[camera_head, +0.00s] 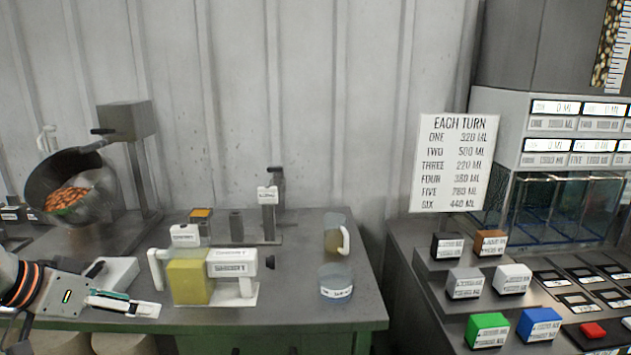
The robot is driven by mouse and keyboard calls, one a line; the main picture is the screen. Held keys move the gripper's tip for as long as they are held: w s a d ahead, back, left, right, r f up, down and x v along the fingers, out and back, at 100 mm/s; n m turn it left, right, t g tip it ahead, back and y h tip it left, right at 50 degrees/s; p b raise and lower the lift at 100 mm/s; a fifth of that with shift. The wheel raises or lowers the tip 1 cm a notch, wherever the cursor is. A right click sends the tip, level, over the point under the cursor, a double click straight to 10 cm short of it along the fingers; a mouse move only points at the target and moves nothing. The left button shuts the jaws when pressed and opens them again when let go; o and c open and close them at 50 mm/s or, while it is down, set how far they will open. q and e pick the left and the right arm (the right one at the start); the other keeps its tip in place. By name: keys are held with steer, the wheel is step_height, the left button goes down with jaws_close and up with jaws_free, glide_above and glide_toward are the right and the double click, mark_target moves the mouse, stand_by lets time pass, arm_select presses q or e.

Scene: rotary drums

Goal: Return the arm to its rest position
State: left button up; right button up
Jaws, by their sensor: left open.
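My left gripper (128,304) comes in at the lower left, low over the front left of the table. Its fingers point right, and it is open with nothing seen between the fingers. A white dispenser (228,264) with a yellow block (188,281) stands to the right of the fingertips, apart from them as far as I can tell. Part of my left arm (22,285) shows at the left edge. My right gripper is not in view.
A tilted drum (72,187) with orange pieces hangs at the left. A jug (336,236) and a round labelled container (336,283) stand on the grey table (300,318).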

arm_select(q)
step_height(320, 180, down, 23)
steer(key=s+d+t, duration=0.2)
steer(key=d+t, duration=0.1)
steer(key=s+d+f+m+y, duration=0.1)
steer(key=s+d+f, duration=1.3)
steer(key=f, duration=0.2)
steer(key=shift+y, duration=0.4)
